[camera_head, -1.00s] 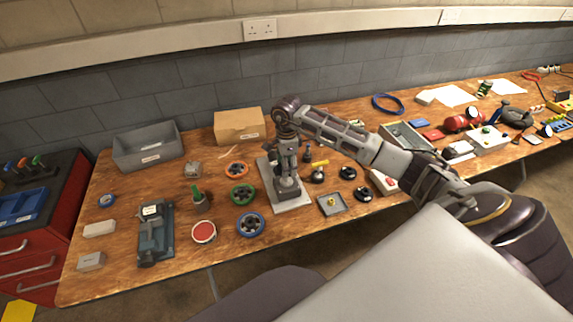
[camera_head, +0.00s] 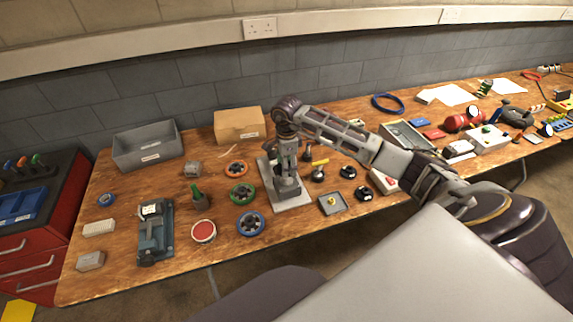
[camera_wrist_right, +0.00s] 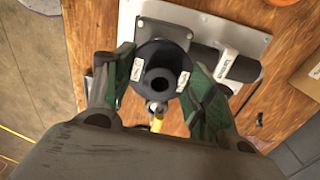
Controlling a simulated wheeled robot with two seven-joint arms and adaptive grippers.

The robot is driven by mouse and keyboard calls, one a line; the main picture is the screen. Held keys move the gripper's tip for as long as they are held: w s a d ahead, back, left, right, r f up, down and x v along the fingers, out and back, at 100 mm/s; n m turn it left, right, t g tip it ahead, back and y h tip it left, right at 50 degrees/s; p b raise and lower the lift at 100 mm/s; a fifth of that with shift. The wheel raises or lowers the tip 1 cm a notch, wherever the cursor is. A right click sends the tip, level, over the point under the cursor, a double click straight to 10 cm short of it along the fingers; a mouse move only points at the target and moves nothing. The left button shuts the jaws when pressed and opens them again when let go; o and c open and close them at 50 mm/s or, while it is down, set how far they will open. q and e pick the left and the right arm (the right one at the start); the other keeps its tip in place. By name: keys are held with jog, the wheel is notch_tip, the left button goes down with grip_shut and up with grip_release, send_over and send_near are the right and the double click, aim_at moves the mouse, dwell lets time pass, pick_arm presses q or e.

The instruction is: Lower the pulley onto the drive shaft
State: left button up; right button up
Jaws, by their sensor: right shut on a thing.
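My right gripper (camera_wrist_right: 160,80) is shut on a dark round pulley (camera_wrist_right: 160,54), its green-padded fingers on either side and the round bore facing the wrist camera. In the head view the right gripper (camera_head: 287,162) points down over a dark motor-like unit (camera_head: 288,188) on a pale metal base plate (camera_head: 292,203). That plate also shows in the wrist view (camera_wrist_right: 218,31). The drive shaft is not clearly visible; the pulley and fingers cover that spot. I cannot tell whether the pulley touches the shaft. My left gripper is not in view.
A cardboard box (camera_head: 239,125) stands behind.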

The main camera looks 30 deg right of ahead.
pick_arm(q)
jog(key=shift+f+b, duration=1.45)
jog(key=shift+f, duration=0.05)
pick_arm(e)
jog(key=shift+f, duration=2)
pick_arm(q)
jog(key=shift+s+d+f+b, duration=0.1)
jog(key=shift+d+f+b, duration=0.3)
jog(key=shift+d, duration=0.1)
pick_arm(e)
jog(key=shift+f, duration=0.55)
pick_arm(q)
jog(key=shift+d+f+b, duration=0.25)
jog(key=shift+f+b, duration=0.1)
pick_arm(e)
jog(key=shift+f, duration=0.2)
dwell(0.9)
jog(key=o, duration=1.2)
jog(key=shift+r, duration=0.65)
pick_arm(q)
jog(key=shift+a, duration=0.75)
pick_arm(e)
jog(key=shift+r, duration=3.35)
